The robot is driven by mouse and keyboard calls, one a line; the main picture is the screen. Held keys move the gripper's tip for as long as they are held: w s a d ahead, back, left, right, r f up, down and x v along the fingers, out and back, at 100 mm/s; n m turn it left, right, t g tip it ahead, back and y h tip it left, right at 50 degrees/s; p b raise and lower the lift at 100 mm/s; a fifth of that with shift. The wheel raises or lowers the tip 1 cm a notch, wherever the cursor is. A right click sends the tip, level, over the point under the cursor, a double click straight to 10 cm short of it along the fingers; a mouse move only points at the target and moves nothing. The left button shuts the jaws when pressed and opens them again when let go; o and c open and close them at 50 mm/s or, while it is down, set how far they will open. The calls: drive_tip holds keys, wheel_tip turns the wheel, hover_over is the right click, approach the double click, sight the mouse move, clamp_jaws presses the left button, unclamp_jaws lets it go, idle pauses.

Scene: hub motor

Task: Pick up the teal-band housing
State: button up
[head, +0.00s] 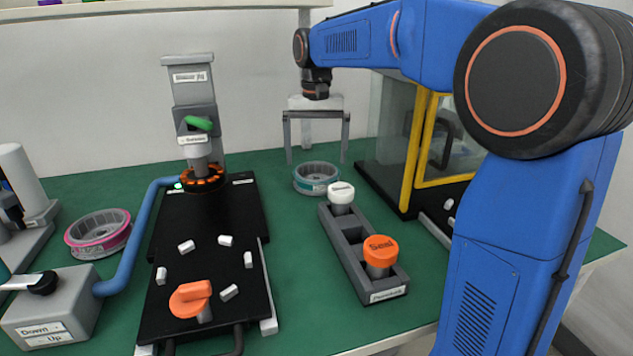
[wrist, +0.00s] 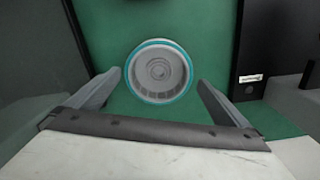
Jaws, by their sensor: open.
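The teal-band housing (head: 317,178) is a round grey part with a teal ring, lying flat on the green table in the middle of the head view. In the wrist view the teal-band housing (wrist: 158,71) lies ahead of and between the fingers, with its ribbed inside showing. My gripper (head: 317,160) is above the housing, pointing down, with its fingers spread wide. In the wrist view my gripper (wrist: 160,88) is open and empty, with green table showing between each finger and the housing.
A grey rack (head: 352,250) with a white-topped and an orange "Seal" tool stands just right of the housing. A yellow-framed glass cabinet (head: 408,150) stands further right. A black press fixture (head: 207,240) is left. A pink-band housing (head: 98,232) lies far left.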

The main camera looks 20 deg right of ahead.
sight(317, 171)
drive_tip(key=shift+w+d+f, duration=0.1)
drive_tip(key=shift+f, duration=1.4)
drive_tip(key=shift+w+d+f, duration=0.1)
drive_tip(key=shift+f, duration=1.4)
drive_tip(key=c, duration=1.1)
drive_tip(key=shift+r, duration=0.15)
